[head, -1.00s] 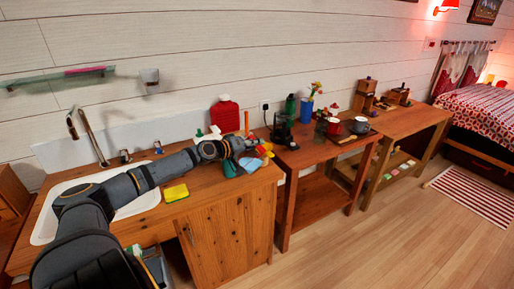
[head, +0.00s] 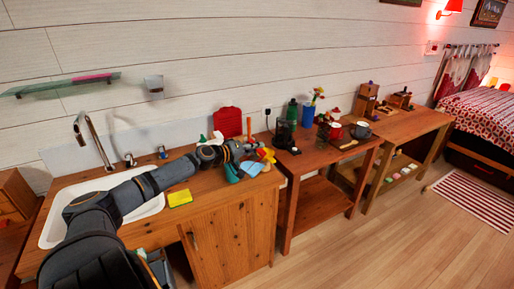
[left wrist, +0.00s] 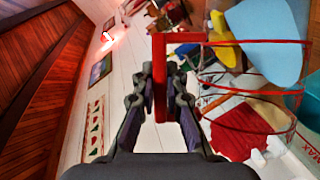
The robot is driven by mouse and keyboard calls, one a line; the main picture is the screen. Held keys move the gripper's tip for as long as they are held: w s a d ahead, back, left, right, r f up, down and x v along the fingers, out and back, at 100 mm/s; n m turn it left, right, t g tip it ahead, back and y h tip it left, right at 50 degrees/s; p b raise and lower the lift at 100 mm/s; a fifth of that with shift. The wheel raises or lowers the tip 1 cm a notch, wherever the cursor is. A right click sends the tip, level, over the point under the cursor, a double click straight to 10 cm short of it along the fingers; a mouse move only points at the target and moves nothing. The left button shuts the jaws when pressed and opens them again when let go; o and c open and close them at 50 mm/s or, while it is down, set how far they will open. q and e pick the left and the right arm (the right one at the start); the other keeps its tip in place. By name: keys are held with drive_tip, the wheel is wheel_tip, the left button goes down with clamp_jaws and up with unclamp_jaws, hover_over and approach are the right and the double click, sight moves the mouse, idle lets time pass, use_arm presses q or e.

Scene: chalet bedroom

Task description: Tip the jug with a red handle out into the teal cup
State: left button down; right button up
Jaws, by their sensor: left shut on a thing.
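My left gripper (left wrist: 167,100) is shut on the red handle (left wrist: 160,75) of the clear jug. The jug's see-through body (left wrist: 235,85), with thin red edges, extends to the right of the fingers in the left wrist view. In the head view, my left gripper (head: 240,150) is over the right end of the sink counter, and the jug is too small and cluttered to make out. A teal thing, apparently the cup (head: 231,173), is just below the gripper there. A teal surface (left wrist: 295,98) shows beyond the jug in the wrist view. Any contents are unclear. My right gripper is out of view.
A wooden table (head: 310,160) with a red mug (head: 335,131) and a blue vase (head: 308,112) stands to the right.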

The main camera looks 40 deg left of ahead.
sight(252, 141)
use_arm(q)
drive_tip(key=shift+s+a+r+n+p, duration=0.1)
drive_tip(key=shift+a+r+n+p, duration=0.6)
drive_tip(key=shift+p, duration=0.65)
drive_tip(key=shift+s+a+r+t+h+p, duration=0.1)
drive_tip(key=shift+a+r+t+h+p, duration=0.25)
drive_tip(key=shift+r+p, duration=0.25)
drive_tip(key=shift+a+r+n+p, duration=0.35)
drive_tip(key=shift+a+n+p, duration=0.05)
drive_tip(key=shift+n+p, duration=0.2)
drive_tip(key=shift+s+a+r+n+t+h+p, duration=0.2)
drive_tip(key=shift+a+r+n, duration=0.15)
drive_tip(key=shift+a, duration=0.2)
drive_tip(key=shift+s+a+r+n+t+h+p, duration=0.15)
drive_tip(key=shift+a+r+n, duration=0.15)
drive_tip(key=shift+a, duration=0.25)
drive_tip(key=s+a+r+n+t+b, duration=0.1)
drive_tip(key=a+n+t+b, duration=0.1)
drive_tip(key=a+n+b, duration=0.3)
drive_tip(key=shift+a+r+n, duration=0.35)
drive_tip(key=shift+a+n, duration=0.1)
drive_tip(key=shift+a, duration=0.95)
drive_tip(key=shift+s+a+b, duration=0.15)
drive_tip(key=shift+a+b, duration=0.05)
drive_tip(key=shift+b, duration=0.1)
drive_tip(key=shift+r, duration=0.1)
